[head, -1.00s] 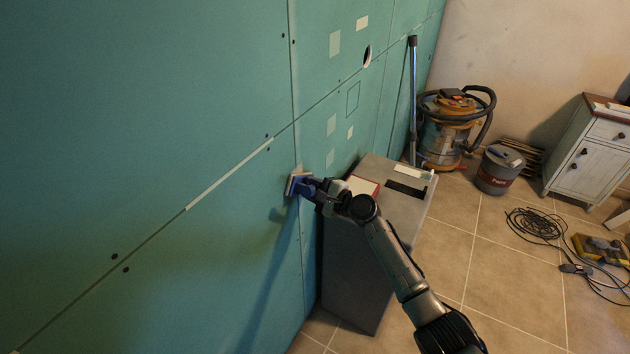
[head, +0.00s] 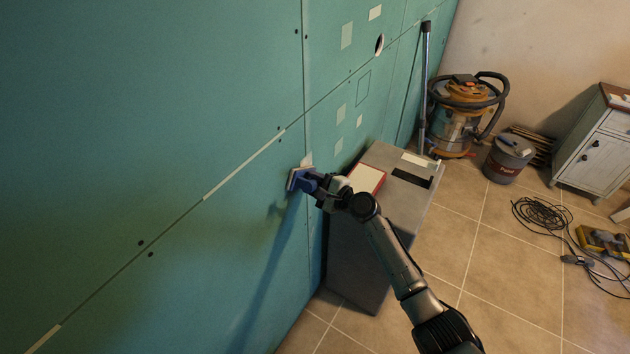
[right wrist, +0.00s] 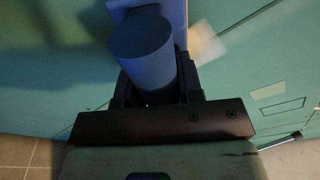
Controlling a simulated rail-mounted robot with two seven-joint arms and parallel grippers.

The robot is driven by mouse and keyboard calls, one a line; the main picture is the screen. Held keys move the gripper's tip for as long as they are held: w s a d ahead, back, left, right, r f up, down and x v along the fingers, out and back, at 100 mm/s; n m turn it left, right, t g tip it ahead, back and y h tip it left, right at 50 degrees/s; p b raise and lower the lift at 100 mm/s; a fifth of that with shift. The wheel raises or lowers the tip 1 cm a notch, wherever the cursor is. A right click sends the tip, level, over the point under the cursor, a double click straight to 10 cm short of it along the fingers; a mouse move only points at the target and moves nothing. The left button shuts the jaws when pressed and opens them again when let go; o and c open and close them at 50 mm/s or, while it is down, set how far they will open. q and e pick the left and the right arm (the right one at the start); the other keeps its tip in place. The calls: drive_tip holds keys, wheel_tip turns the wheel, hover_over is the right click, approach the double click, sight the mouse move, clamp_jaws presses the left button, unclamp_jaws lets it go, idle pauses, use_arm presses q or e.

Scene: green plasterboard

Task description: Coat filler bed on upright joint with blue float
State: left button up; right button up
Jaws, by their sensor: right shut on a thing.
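My right gripper (head: 314,186) is shut on the handle of the blue float (head: 296,179). The float's plate is upright, facing the green wall, at or very near it; I cannot tell if it touches. In the right wrist view the blue handle (right wrist: 143,40) sits between the dark fingers (right wrist: 155,88). The upright joint (head: 305,90) runs down the wall to the float, which sits mostly just left of its line. A small pale filler patch (head: 307,158) lies on this joint just above the float, and it shows blurred in the right wrist view (right wrist: 207,45). My left gripper is out of view.
A grey box-like stand (head: 362,255) is close to the wall, just right of the float, with a red-edged white item (head: 367,178) on top. A vacuum (head: 462,115), bucket (head: 508,158), cabinet (head: 597,150) and cable (head: 541,214) are farther right. Tiled floor between is open.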

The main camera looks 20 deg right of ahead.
sight(312, 169)
drive_tip(key=shift+r+p, duration=0.55)
drive_tip(key=shift+r, duration=0.4)
drive_tip(key=shift+w+d+f+b, duration=0.2)
drive_tip(key=shift+w+d+b, duration=0.2)
drive_tip(key=shift+b, duration=0.25)
drive_tip(key=shift+w+d+b, duration=0.55)
drive_tip(key=shift+d+b, duration=0.3)
drive_tip(key=shift+b, duration=0.05)
drive_tip(key=shift+w+d+r, duration=0.1)
drive_tip(key=shift+w+d, duration=0.1)
drive_tip(key=shift+w+d+b, duration=0.35)
drive_tip(key=shift+d+b, duration=0.05)
drive_tip(key=shift+b, duration=0.3)
drive_tip(key=shift+w+d+b, duration=0.45)
drive_tip(key=shift+d+b, duration=0.15)
drive_tip(key=shift+b, duration=0.1)
drive_tip(key=shift+w+d+b, duration=0.25)
drive_tip(key=shift+d+b, duration=0.05)
drive_tip(key=shift+d, duration=0.05)
drive_tip(key=shift+r+p, duration=1.3)
drive_tip(key=shift+r, duration=0.1)
drive_tip(key=shift+a, duration=0.15)
drive_tip(key=shift+s+a+r+p, duration=0.15)
drive_tip(key=shift+s+a+p, duration=0.25)
drive_tip(key=shift+p, duration=0.55)
drive_tip(key=shift+s+a+f+p, duration=0.2)
drive_tip(key=shift+s+a+p, duration=0.5)
drive_tip(key=shift+a+p, duration=0.25)
